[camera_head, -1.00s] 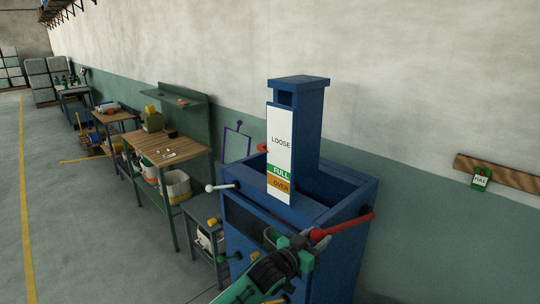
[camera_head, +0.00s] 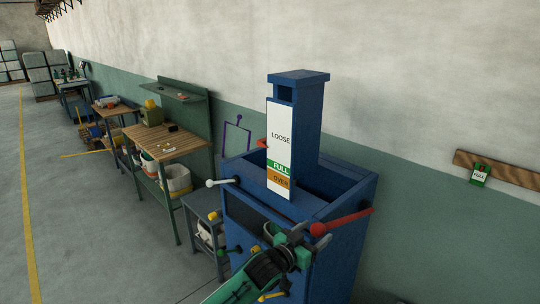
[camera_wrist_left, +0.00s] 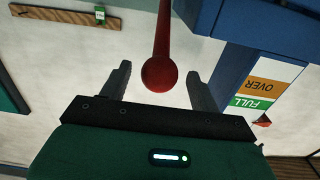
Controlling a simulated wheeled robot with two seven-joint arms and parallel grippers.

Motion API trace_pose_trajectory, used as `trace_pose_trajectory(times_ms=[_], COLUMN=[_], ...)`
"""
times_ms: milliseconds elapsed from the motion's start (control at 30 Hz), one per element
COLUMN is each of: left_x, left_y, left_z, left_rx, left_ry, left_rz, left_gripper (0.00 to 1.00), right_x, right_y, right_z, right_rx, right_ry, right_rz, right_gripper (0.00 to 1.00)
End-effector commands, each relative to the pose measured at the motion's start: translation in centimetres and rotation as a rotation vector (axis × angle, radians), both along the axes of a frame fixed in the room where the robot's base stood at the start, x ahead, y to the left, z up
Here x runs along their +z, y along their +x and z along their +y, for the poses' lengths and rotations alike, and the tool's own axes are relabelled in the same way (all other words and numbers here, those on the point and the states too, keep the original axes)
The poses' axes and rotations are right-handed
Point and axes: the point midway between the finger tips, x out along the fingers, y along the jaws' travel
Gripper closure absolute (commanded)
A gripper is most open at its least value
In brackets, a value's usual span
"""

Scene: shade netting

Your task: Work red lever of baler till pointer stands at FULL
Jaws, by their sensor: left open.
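The blue baler (camera_head: 335,245) stands at centre right. Its red lever (camera_head: 345,219) sticks out in front, ending in a ball knob; it shows in the left wrist view too (camera_wrist_left: 163,40). My left gripper (camera_head: 303,236) is open at the knob. In the left wrist view its fingers (camera_wrist_left: 159,76) stand either side of the knob, with gaps visible. The white scale (camera_head: 279,125) reads LOOSE, FULL, OVER from top to bottom. The red pointer (camera_head: 261,143) is at the scale's left edge, beside LOOSE and above the green FULL band (camera_head: 280,168). My right gripper is not in view.
A white-knobbed lever (camera_head: 222,182) projects from the baler's left. Workbenches (camera_head: 165,143) line the wall behind left. Floor at left is clear.

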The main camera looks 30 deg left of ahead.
Motion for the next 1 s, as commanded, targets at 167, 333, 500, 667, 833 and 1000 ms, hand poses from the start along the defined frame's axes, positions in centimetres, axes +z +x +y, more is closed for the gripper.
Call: trace_pose_trajectory(times_ms=[167,333,500,667,833,1000], left_x=[0.2,0.1,0.1,0.0,0.0,0.0], left_y=[-1.5,-2.7,-3.5,-3.6,-3.6,-3.6], left_z=[0.5,1.0,1.3,1.3,1.3,1.3], left_rx=[-0.001,0.000,0.000,0.000,0.000,0.000], left_ry=[0.001,0.000,0.001,0.001,0.001,0.001], left_rz=[0.002,0.001,0.000,0.000,0.000,0.000], left_gripper=[0.37,0.37,0.37,0.37,0.23,0.11], right_x=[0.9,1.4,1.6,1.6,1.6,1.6], right_y=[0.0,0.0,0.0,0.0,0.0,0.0], right_z=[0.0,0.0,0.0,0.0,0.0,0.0], right_rx=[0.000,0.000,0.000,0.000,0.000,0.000], right_ry=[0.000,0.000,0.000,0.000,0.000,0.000], right_rz=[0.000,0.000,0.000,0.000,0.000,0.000], right_gripper=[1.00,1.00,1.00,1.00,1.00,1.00])
